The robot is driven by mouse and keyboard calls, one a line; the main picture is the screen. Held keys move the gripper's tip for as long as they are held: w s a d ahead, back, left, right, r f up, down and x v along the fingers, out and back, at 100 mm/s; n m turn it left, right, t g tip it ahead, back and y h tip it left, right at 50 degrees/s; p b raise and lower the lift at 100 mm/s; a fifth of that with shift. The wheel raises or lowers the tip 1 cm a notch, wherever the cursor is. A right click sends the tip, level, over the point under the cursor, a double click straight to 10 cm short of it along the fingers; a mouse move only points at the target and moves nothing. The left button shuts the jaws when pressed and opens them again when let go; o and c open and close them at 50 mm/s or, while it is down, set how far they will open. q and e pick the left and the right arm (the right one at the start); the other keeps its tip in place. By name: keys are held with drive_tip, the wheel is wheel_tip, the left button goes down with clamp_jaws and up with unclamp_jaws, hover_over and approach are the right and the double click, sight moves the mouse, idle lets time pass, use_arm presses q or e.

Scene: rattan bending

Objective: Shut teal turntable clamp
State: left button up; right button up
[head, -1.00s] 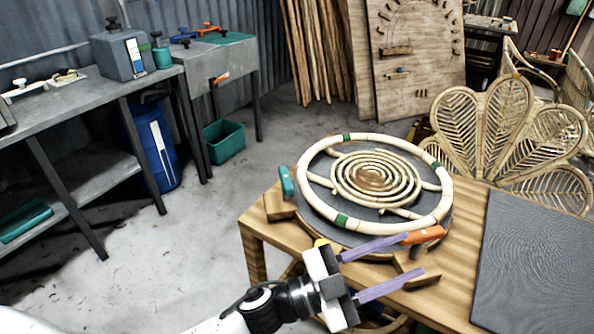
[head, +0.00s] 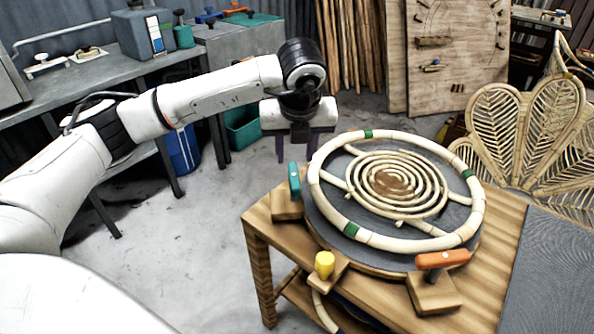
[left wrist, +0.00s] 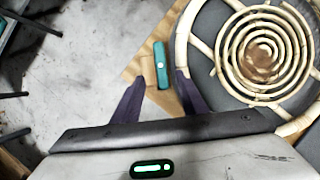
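The teal clamp (head: 294,180) sits on a wooden block at the left corner of the table, just outside the rattan ring (head: 330,205) on the grey turntable. Its handle also shows in the left wrist view (left wrist: 161,65), lying beside the ring, not across it. My left gripper (head: 297,155) points down above and behind the teal clamp, with its purple fingers apart and empty. My right gripper is not in view.
An orange clamp (head: 442,260) stands on a block at the table's front right, and a yellow knob (head: 324,265) at the front. A dark textured board (head: 560,270) lies at the right.

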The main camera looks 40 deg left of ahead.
sight(294, 175)
use_arm(q)
drive_tip(key=p+x, duration=0.1)
drive_tip(key=x, duration=0.8)
drive_tip(key=shift+f, duration=0.3)
drive_tip(key=shift+d, duration=0.1)
clamp_jaws()
